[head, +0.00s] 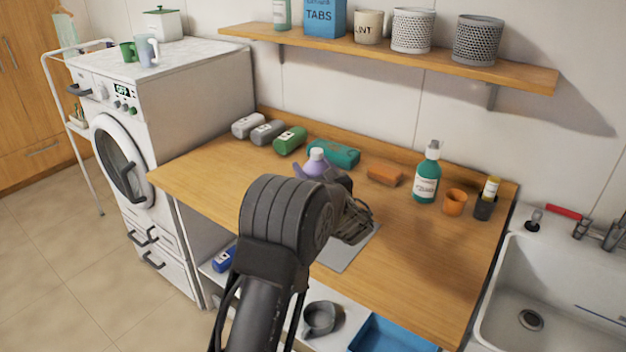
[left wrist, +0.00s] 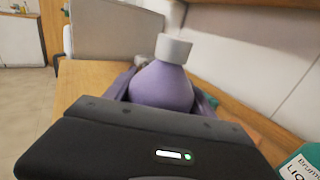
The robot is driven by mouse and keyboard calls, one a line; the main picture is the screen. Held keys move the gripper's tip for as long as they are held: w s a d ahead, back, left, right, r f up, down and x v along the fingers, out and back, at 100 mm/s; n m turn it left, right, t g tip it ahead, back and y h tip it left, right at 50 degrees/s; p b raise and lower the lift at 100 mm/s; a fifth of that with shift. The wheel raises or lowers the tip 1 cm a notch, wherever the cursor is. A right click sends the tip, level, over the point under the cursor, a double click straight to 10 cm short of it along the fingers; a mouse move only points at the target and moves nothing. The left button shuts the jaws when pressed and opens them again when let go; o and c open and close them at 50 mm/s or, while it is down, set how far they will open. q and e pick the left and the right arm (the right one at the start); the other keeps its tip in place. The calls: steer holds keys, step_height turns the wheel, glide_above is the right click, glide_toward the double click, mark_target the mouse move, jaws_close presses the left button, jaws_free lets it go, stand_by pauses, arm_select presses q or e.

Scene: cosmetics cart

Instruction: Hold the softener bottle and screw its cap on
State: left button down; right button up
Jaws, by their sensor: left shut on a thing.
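The softener bottle is purple with a pale cap on top. In the head view the bottle (head: 311,168) stands on the wooden worktop, partly hidden behind my left wrist, with its cap (head: 317,154) showing. In the left wrist view the bottle (left wrist: 162,86) is upright just beyond the gripper body, and the grey-white cap (left wrist: 173,49) sits on its neck. I cannot tell whether the cap is threaded on. My left gripper (left wrist: 165,95) is shut on the bottle, with finger parts on both sides of it; the contact is mostly hidden. My right gripper is not in view.
Along the back of the worktop (head: 200,172) lie a green pack (head: 290,140), a teal pack (head: 335,154) and an orange block (head: 384,175). A teal pump bottle (head: 427,175) and orange cup (head: 454,201) stand right. A sink (head: 497,290) adjoins.

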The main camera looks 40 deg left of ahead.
arm_select(q)
step_height(320, 180, down, 4)
steer(key=shift+r+p, duration=0.2)
steer(key=shift+p, duration=0.2)
steer(key=shift+f, duration=0.1)
steer(key=shift+c, duration=1.6)
jaws_free()
steer(key=shift+f, duration=0.1)
